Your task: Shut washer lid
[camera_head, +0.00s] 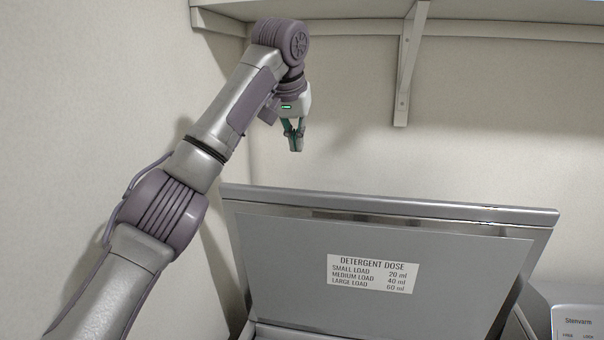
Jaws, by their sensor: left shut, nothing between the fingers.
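The washer lid (270,262) is a large grey panel that stands raised, leaning back toward the wall, with its inner face and a white detergent dose label (373,273) toward me. My left gripper (296,148) is shut and empty, pointing down. In the picture it is above the lid's upper edge, left of the middle, with a gap between them. How far behind or in front of the lid it is I cannot tell. Most of the washer body is below the picture. My right gripper is not in view.
A shelf (500,22) with a bracket (408,62) runs along the back wall above the lid. A side wall (70,90) is close to my left arm. A control panel marked Stenvaris (577,322) is at the bottom right. The space right of the gripper is clear.

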